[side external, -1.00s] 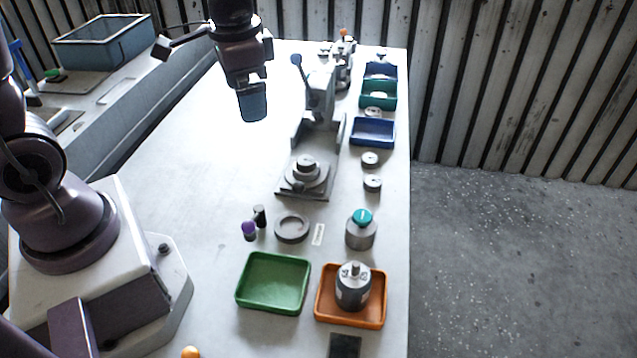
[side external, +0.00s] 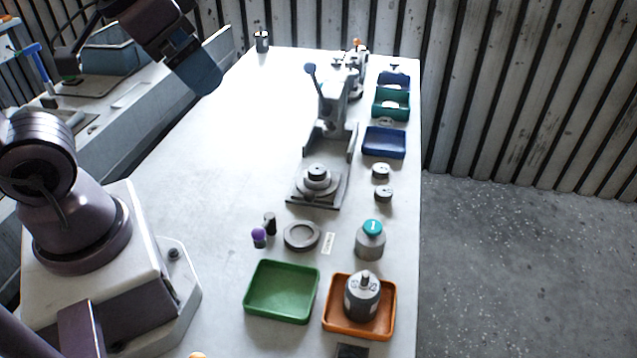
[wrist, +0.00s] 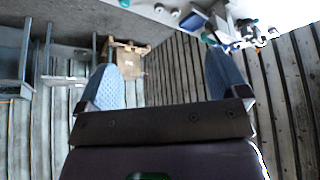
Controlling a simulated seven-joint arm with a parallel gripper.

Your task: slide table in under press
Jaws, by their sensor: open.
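The press (side external: 333,100) stands toward the back of the bench, with a dark-knobbed lever at its top left. The slide table (side external: 318,190) is at the front of the press rails, out in front of the press column, and carries a round stepped grey part (side external: 317,174). My gripper (side external: 207,80) is raised over the left back of the bench, well left of the press and apart from the slide table. In the wrist view its two blue fingers (wrist: 165,80) are wide apart with nothing between them.
A green tray (side external: 281,291) and an orange tray (side external: 329,325) holding a grey motor-like part (side external: 362,296) lie at the front. A teal-topped cylinder (side external: 370,241), grey ring (side external: 301,236) and purple-topped peg (side external: 259,238) stand nearer the table. The left middle is clear.

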